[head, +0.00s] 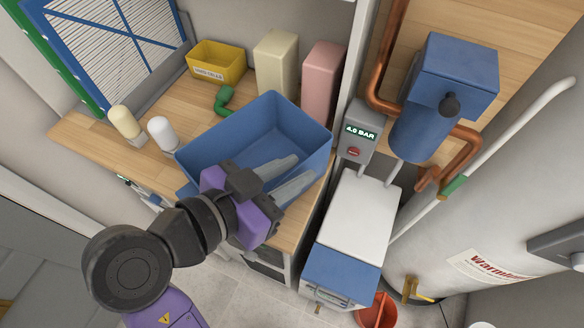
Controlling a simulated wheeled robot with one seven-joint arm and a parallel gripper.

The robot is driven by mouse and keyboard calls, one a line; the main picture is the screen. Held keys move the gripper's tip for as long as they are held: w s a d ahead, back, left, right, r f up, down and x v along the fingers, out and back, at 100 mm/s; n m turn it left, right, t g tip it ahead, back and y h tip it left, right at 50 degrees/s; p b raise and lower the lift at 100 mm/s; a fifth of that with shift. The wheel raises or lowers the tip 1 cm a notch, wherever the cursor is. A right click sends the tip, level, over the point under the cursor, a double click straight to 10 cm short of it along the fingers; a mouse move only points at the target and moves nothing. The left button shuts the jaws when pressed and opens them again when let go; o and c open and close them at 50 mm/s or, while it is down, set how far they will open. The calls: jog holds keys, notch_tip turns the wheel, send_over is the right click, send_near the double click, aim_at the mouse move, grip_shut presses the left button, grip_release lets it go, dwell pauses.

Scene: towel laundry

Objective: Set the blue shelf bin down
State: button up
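The blue shelf bin (238,140) is in the middle of the head view, open side up, over the wooden counter (92,140). It looks empty. My gripper (305,168) reaches over the bin's near side from the lower left. Its two grey fingers lie either side of a strip of blue bin wall, and it looks shut on that wall. My wrist hides the bin's near left part. The bin's underside is hidden, so I cannot tell whether it touches the counter.
Behind the bin stand a yellow bin (217,64), a cream container (275,62), a pink container (323,82) and a green curved piece (223,100). A gauge box (357,137) and pipes are close on the right. The counter's left end is clear.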

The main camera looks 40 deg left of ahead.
jog(key=b+v, duration=0.1)
jog(key=v, duration=1.1)
jog(key=shift+f, duration=0.1)
